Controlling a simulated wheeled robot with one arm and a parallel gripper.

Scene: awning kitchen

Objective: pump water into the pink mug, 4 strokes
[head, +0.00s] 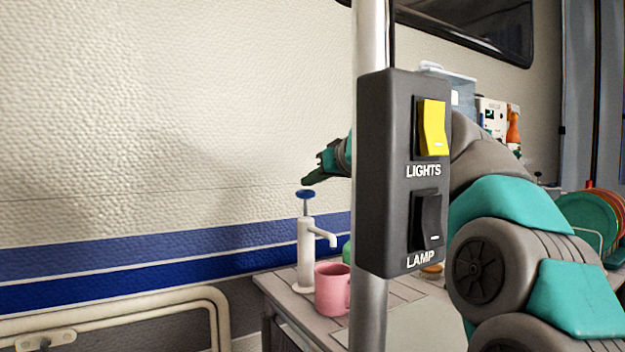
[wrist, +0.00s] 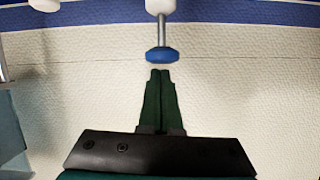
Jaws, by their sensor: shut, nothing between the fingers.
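The pink mug (head: 331,288) stands upright on the counter in the head view, under or very near the pump's spout. The white hand pump (head: 306,255) stands just behind and left of it. Its blue knob (head: 305,194) is raised on a metal rod, and it also shows in the wrist view (wrist: 160,55). My gripper (head: 308,182) is shut and empty, with its fingertips just above the knob in the head view. In the wrist view the closed fingertips (wrist: 160,72) are close to the knob; I cannot tell whether they touch. The mug's inside is hidden.
A post with a dark switch box (head: 388,170) stands in front and hides part of my arm and the counter (head: 390,325). Green plates (head: 586,222) in a rack and an orange bottle (head: 513,130) are at the right. The caravan wall (head: 180,130) is close behind the pump.

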